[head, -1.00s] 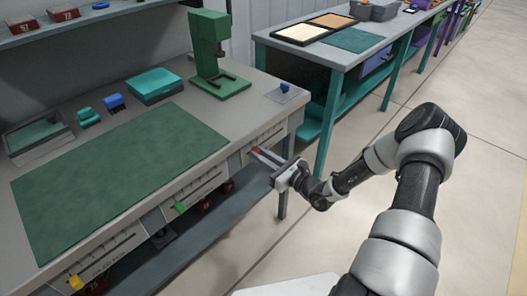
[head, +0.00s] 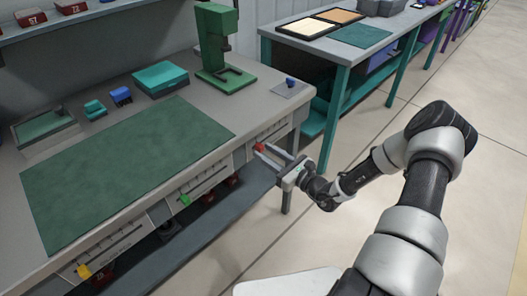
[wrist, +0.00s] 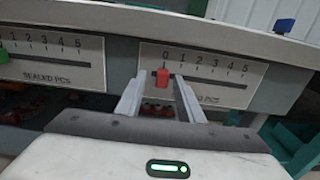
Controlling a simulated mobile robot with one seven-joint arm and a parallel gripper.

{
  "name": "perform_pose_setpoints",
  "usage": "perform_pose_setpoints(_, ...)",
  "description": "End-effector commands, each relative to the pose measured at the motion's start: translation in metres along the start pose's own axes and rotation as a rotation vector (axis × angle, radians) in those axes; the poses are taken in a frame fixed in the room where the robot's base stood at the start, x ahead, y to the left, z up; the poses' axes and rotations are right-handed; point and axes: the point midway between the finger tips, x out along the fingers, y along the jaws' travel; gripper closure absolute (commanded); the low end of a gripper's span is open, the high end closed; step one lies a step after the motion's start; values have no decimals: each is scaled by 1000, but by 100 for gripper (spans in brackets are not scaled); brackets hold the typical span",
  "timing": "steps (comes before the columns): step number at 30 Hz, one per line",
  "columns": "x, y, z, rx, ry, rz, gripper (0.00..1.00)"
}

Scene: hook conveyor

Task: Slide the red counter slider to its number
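The red counter slider (wrist: 163,78) sits on a white scale panel (wrist: 213,70) marked 0 to 5, at the 0 end of its slot. In the head view the red slider (head: 259,147) shows on the bench's front face, at the right end. My gripper (wrist: 160,82) is open, with one finger on each side of the red slider. The fingers look apart from it, with a gap on both sides. In the head view my gripper (head: 266,153) points at the panel. The panel's lower label is partly hidden by a finger.
A green slider (head: 185,200) and a yellow slider (head: 84,271) sit on panels further left. The bench top (head: 262,112) overhangs above the panels. A lower shelf (head: 222,207) with red items runs beneath. Open floor lies right of the bench.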

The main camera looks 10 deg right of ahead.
Motion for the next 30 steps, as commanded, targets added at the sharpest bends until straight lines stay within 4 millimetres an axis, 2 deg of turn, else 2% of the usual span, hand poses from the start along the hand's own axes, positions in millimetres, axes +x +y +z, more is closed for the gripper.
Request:
perform_pose_setpoints(12,-100,0,1,1,2,-2,66)
perform_pose_setpoints(18,-138,0,0,1,1,0,66)
perform_pose_setpoints(24,-156,1,0,1,0,3,66)
perform_pose_setpoints(30,-158,1,0,1,0,3,66)
